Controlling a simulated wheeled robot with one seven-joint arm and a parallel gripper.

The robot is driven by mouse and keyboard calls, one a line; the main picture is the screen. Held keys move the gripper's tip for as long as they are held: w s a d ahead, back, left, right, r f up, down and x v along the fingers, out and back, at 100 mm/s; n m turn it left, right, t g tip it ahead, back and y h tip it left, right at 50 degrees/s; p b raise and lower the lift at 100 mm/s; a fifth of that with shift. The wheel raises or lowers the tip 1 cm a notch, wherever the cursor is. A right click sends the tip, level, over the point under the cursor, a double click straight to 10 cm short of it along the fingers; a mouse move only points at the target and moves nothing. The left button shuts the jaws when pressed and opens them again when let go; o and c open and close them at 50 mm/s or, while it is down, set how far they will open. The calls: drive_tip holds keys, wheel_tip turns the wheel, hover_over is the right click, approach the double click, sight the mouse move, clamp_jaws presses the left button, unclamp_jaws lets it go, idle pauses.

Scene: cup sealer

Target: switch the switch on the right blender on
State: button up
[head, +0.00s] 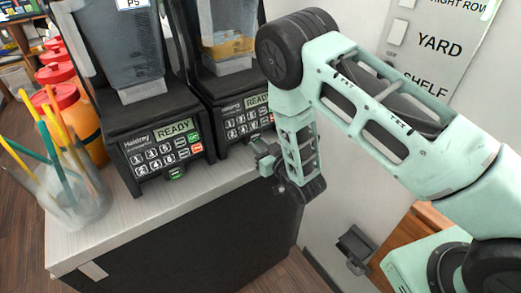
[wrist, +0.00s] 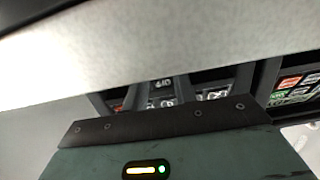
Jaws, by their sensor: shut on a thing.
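The right blender (head: 243,118) stands at the right end of the counter. Its front panel shows a lit READY display, a keypad and green and red keys. Its switch is hidden from the head view behind my gripper (head: 264,160). My gripper is low in front of this panel, by the counter's right front corner. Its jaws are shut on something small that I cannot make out. In the wrist view my gripper's dark edge fills the bottom, and keypad panels (wrist: 160,92) show beyond it. The fingertips are hidden there.
The left blender (head: 160,145) stands close beside the right one, with a green-lit switch (head: 176,173) below its panel. The pale counter (head: 130,215) has a glass of coloured sticks (head: 75,195) and red-capped bottles (head: 85,130) at left. A wall sign (head: 435,45) hangs at right.

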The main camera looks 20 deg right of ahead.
drive_tip(key=shift+c, duration=0.2)
drive_tip(key=o, duration=1)
drive_tip(key=shift+s, duration=0.1)
drive_tip(key=b+v, duration=0.4)
drive_tip(key=v, duration=0.8)
